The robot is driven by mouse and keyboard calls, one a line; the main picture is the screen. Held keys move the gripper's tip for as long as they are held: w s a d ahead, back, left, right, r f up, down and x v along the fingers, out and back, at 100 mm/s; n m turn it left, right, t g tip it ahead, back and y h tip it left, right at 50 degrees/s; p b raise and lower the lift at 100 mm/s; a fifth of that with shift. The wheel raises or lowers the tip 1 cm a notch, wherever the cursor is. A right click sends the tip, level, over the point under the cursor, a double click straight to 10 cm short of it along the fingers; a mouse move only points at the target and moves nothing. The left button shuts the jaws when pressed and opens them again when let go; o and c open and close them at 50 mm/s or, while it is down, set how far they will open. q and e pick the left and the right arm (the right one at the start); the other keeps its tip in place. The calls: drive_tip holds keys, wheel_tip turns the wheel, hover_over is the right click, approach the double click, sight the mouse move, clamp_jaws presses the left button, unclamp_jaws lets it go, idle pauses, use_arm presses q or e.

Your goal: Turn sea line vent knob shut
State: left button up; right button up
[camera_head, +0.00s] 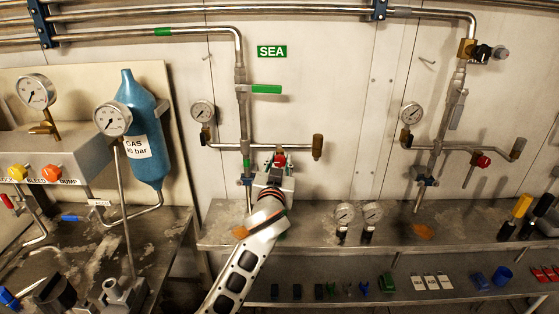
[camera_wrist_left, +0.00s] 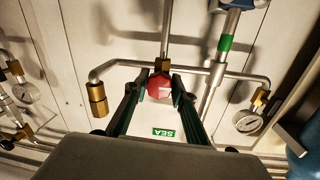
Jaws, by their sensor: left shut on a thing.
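The red sea line vent knob (camera_head: 279,160) sits on the horizontal pipe under the green SEA sign (camera_head: 272,51). My left gripper (camera_head: 278,164) comes up from below and is shut on the knob. In the left wrist view the red knob (camera_wrist_left: 159,86) sits between the two dark fingertips of my left gripper (camera_wrist_left: 160,88), one on each side. The gripper's body hides part of the pipework below the knob in the head view. My right gripper is not in view.
A pressure gauge (camera_head: 202,111) is left of the knob and a brass end fitting (camera_head: 317,146) right of it. A green lever (camera_head: 266,89) is above. A steel shelf (camera_head: 300,225) with two gauges runs below. A second pipe line with a red knob (camera_head: 482,160) stands at right.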

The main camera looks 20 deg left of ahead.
use_arm(q)
drive_tip(key=o, duration=1.1)
drive_tip(key=shift+s, duration=0.1)
drive_tip(key=s, duration=0.4)
drive_tip(key=s+d, duration=0.1)
drive_tip(key=s, duration=0.2)
drive_tip(key=s+d, duration=0.1)
drive_tip(key=s, duration=0.3)
drive_tip(key=shift+s+d+r, duration=0.15)
drive_tip(key=shift+s, duration=0.15)
